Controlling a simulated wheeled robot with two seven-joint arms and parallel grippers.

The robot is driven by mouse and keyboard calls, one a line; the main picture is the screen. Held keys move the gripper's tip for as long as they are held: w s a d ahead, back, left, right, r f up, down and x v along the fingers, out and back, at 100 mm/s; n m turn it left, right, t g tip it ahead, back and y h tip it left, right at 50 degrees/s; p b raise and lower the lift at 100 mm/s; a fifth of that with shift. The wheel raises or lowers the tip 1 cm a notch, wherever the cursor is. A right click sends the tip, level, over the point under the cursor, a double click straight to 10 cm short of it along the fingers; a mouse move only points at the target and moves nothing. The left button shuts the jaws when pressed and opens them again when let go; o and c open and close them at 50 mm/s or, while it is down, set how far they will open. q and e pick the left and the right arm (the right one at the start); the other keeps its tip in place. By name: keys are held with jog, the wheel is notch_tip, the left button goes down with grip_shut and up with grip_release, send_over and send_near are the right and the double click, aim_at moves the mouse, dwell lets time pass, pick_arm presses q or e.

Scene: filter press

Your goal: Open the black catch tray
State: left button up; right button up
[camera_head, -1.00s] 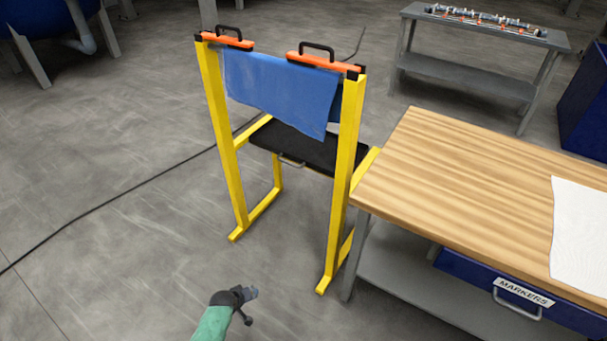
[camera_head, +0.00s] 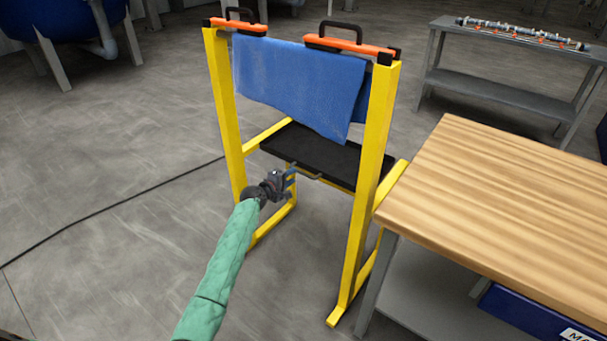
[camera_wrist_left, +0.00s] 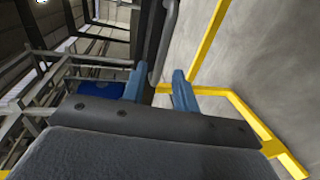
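The black catch tray (camera_head: 318,155) sits in the yellow frame, below a hanging blue cloth. Its grey bar handle (camera_head: 306,172) is on the near edge. My left gripper (camera_head: 290,178) is at the left end of this handle. In the left wrist view the two blue fingers (camera_wrist_left: 157,88) are spread apart, and the handle (camera_wrist_left: 164,42) reaches down between them. Whether a finger touches the handle I cannot tell. The black tray (camera_wrist_left: 150,35) shows edge-on beside the handle. My right gripper is not in view.
The yellow frame (camera_head: 372,160) has posts on both sides of the tray. Blue cloth (camera_head: 300,85) hangs from orange clamps (camera_head: 350,46). A wooden-topped table (camera_head: 510,190) stands close at the right. A cable (camera_head: 110,208) crosses the open floor at the left.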

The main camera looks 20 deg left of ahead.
aim_at(300, 172)
pick_arm(q)
jog(key=shift+x, duration=3.1)
jog(key=shift+f, duration=0.1)
grip_shut()
